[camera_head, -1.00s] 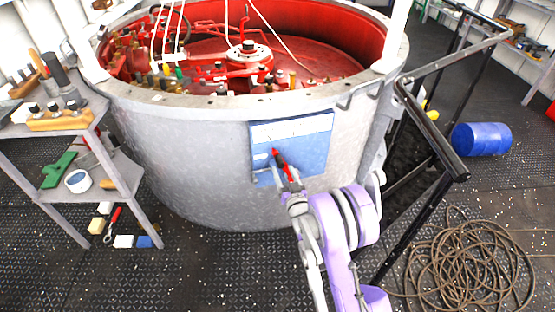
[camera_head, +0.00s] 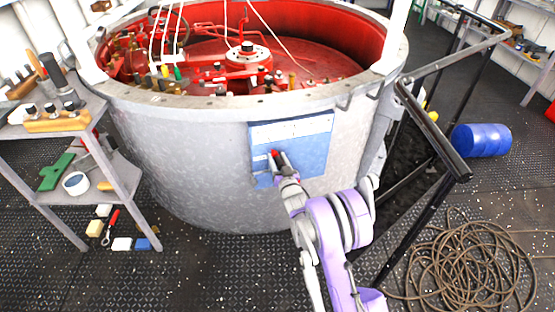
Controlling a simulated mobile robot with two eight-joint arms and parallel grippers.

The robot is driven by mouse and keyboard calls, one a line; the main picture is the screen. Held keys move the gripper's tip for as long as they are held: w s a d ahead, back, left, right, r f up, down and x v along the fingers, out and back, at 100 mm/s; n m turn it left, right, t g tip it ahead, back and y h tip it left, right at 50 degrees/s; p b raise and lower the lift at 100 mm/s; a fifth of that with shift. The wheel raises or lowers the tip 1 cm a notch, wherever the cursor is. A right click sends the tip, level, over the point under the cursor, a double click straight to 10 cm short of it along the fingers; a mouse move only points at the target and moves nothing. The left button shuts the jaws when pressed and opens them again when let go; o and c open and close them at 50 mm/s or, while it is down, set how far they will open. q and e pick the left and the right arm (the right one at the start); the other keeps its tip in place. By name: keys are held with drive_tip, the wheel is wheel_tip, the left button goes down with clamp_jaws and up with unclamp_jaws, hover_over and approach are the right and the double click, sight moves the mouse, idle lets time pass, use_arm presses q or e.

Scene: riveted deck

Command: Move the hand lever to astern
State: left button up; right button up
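A blue panel (camera_head: 312,150) with a pale strip along its top is fixed to the outer wall of the big grey drum. The hand lever (camera_head: 275,153) is on the panel's left part. Only a small red piece of it shows; my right gripper hides the rest. My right gripper (camera_head: 279,162) reaches up from below, with its dark fingertips at the lever in front of the panel. Whether the fingers are closed on the lever cannot be made out. Any lettering on the panel is too small to read. My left gripper is out of view.
The grey drum (camera_head: 190,150) with a red interior fills the middle. A shelf (camera_head: 92,195) with tools stands at left. A black railing (camera_head: 433,130) rises just right of my arm. Coiled rope (camera_head: 465,265) and a blue barrel (camera_head: 482,140) are on the floor at right.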

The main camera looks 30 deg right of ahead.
clamp_jaws()
idle(1.1)
